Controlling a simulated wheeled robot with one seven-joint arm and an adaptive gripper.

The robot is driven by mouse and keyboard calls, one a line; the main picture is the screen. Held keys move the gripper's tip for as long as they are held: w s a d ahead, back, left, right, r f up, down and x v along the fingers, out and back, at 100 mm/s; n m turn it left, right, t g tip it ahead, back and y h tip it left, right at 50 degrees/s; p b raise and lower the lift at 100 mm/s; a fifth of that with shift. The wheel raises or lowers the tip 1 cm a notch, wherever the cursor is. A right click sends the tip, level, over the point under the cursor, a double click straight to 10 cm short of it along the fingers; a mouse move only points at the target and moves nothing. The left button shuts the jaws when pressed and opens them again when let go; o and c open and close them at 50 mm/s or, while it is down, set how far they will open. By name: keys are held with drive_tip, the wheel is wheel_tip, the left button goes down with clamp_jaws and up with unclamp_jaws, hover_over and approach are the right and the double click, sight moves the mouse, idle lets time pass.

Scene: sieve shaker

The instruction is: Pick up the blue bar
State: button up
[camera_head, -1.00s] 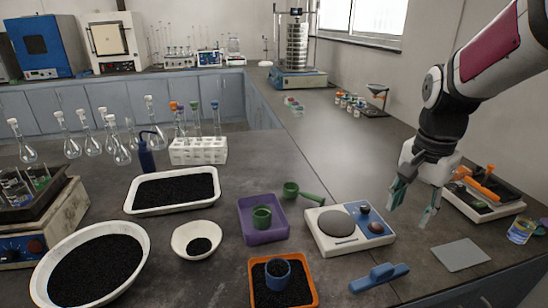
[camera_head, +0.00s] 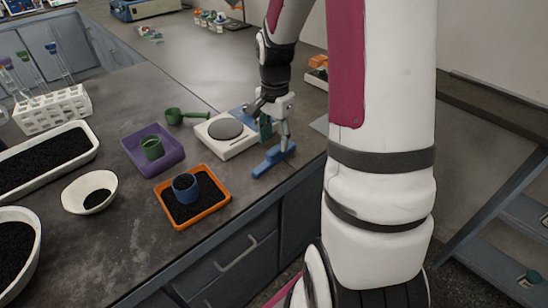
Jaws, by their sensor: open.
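The blue bar (camera_head: 265,166) lies on the dark bench near its front edge, to the right of the orange tray. It has a flat base with a raised grip. My gripper (camera_head: 275,141) points down at the bar's far right end, with its fingers apart and nothing seen between them. One fingertip overlaps the bar's right end in the picture; I cannot tell whether they touch. The gripper partly hides the bar's far end.
A white scale (camera_head: 226,135) stands just behind and left of the bar. An orange tray (camera_head: 163,206) of black grains holds a blue cup (camera_head: 185,188). A purple tray (camera_head: 172,164) with a green cup (camera_head: 152,149) and a green scoop (camera_head: 174,116) are farther left.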

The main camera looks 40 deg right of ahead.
sight(275, 149)
drive_tip(key=shift+w+d+f+b, duration=0.1)
drive_tip(key=shift+f+b, duration=0.05)
drive_tip(key=shift+f, duration=1.2)
drive_tip(key=shift+w+d+f+b, duration=0.1)
drive_tip(key=shift+f+b, duration=0.05)
drive_tip(key=shift+f, duration=1.2)
clamp_jaws()
